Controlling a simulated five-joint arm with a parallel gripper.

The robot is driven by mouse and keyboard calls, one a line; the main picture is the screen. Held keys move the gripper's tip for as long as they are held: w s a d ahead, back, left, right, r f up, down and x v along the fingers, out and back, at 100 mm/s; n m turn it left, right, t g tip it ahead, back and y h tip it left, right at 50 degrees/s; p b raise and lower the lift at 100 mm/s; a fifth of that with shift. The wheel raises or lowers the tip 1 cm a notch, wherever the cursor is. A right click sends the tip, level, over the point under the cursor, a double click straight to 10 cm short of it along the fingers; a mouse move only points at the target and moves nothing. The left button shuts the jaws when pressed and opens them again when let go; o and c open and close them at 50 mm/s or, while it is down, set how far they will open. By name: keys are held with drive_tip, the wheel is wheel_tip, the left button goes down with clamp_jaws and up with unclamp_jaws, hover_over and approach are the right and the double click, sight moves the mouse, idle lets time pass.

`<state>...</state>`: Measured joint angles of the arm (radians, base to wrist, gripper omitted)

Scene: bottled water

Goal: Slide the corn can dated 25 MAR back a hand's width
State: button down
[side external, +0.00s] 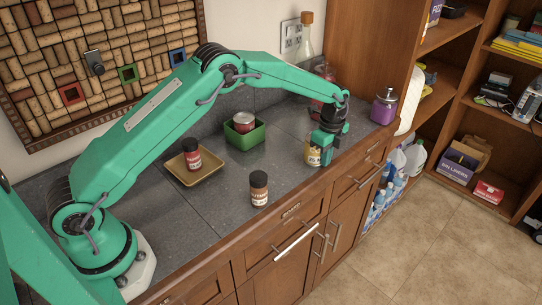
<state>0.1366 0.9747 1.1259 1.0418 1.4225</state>
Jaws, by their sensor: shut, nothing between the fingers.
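A yellow-labelled can (312,152) stands upright on the dark counter near its front edge, partly hidden by my gripper. It may be the corn can, but no date is legible at this size. My gripper (326,158) points down right beside it, on its right in the picture. The fingers are shut with nothing between them. I cannot tell whether they touch the can.
A green box (245,137) holds a red can (243,121). A tan tray (180,177) bears a dark-lidded red jar (193,158). A brown jar (259,192) stands nearer the counter's front edge. A purple bottle (384,108) is at right. Bare counter (288,128) lies behind the can.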

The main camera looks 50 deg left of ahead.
sight(308, 146)
drive_tip(key=a, duration=0.8)
drive_tip(key=shift+a, duration=0.1)
drive_tip(key=shift+d, duration=0.6)
drive_tip(key=d, duration=0.3)
drive_tip(key=shift+d, duration=0.15)
drive_tip(key=r, duration=0.8)
drive_tip(key=shift+a+r, duration=0.2)
drive_tip(key=shift+a, duration=0.05)
drive_tip(key=shift+r, duration=0.85)
drive_tip(key=shift+r, duration=0.1)
